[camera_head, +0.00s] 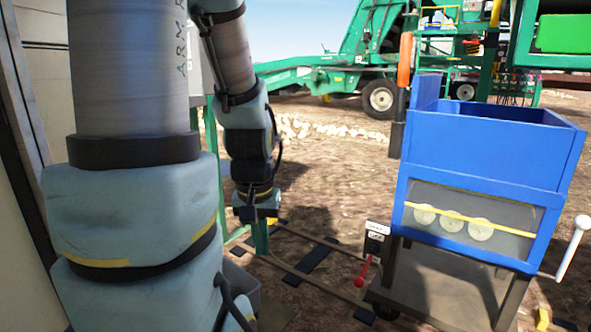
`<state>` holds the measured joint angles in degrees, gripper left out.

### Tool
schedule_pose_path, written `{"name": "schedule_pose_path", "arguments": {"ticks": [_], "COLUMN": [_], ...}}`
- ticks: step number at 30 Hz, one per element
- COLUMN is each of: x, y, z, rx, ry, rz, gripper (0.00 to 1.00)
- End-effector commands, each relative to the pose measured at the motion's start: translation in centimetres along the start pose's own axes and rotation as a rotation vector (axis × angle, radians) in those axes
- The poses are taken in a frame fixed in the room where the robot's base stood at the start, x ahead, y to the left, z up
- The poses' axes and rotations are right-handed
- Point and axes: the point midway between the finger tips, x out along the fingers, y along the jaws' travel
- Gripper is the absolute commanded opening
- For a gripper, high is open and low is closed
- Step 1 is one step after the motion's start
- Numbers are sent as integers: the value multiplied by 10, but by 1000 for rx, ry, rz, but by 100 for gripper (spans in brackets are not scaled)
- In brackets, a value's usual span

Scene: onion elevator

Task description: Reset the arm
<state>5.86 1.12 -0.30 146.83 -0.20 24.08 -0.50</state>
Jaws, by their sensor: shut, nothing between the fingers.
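My arm runs down the left side of the camera_head view, with a thick upper link in front and a thinner forearm behind it. My gripper (250,214) is at the lower end of the forearm, small and dark, pointing down. It is shut and holds nothing that I can see. Its fingertips are hard to make out against the green post (260,238) below it. The gripper is left of the blue machine, apart from it.
The blue bin machine (487,150) stands at right on a grey stand, with a white-handled crank (573,248). A red lever (364,272) is on its left. An orange-handled tool (405,60) stands beside the bin. A wall (48,85) is close at left. Green machinery (365,50) is far behind.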

Motion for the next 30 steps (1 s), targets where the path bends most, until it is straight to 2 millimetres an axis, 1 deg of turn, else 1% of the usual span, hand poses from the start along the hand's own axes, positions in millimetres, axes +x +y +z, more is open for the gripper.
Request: {"name": "schedule_pose_path", "arguments": {"ticks": [1,5,8,9,15,23,27,30], "x": [-20,-50,-78,-91,-155,-236,-280,-308], "y": [0,1,1,1,1,2,2,2], "z": [-3,-7,-12,-13,-22,-34,-40,-44], "rx": [1,2,3,3,4,4,4,4], "ry": [0,0,0,0,0,0,0,0], "rz": [0,0,1,1,1,1,1,1], "gripper": [0,0,0,0,0,0,0,0]}}
